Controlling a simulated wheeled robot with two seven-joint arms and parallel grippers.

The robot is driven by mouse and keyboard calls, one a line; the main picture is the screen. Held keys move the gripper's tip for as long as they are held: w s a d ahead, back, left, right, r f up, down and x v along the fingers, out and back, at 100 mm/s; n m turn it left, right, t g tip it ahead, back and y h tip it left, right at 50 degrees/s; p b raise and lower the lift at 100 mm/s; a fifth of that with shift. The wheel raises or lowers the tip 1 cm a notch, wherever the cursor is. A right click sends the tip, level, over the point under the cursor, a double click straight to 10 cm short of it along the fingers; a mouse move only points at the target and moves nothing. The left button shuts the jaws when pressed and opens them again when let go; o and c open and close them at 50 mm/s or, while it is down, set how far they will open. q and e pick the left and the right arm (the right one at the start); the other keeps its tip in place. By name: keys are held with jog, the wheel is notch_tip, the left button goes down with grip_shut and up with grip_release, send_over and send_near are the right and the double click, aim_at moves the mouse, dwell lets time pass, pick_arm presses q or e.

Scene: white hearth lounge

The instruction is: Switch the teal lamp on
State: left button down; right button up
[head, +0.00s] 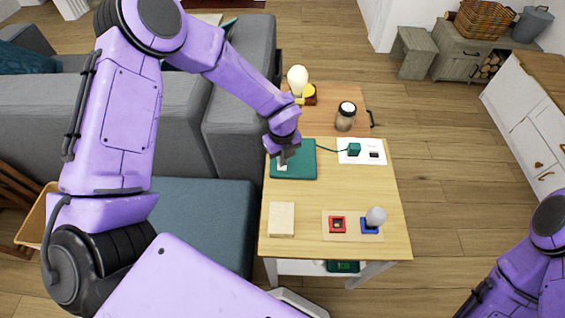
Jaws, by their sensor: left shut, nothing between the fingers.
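A flat square teal base (301,170), the only teal lamp-like part I can make out, lies on the wooden side table (335,187). A dark cord runs from it to a teal plug block (354,149) on a white plate (349,159). A small pale piece (282,166) shows on the base by my left fingertips. My left gripper (283,158) is shut and empty, pointing down over the base's left part; whether it touches cannot be told. My wrist may hide part of the lamp. My right arm shows at the lower right; its gripper is out of view.
A cream bulb (297,79) stands by a yellow object (308,95) at the back. A jar (346,117) is right of it. In front are a pale block (281,220), a red socket (337,224) and a grey bulb (376,215) over a blue socket. A grey sofa (190,130) borders the left.

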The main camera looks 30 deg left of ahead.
pick_arm(q)
jog(key=shift+f+b, duration=0.65)
jog(key=shift+f, duration=0.15)
jog(key=shift+r, duration=0.1)
notch_tip(320, 180, up, 7)
jog(key=p, duration=0.5)
dwell(0.4)
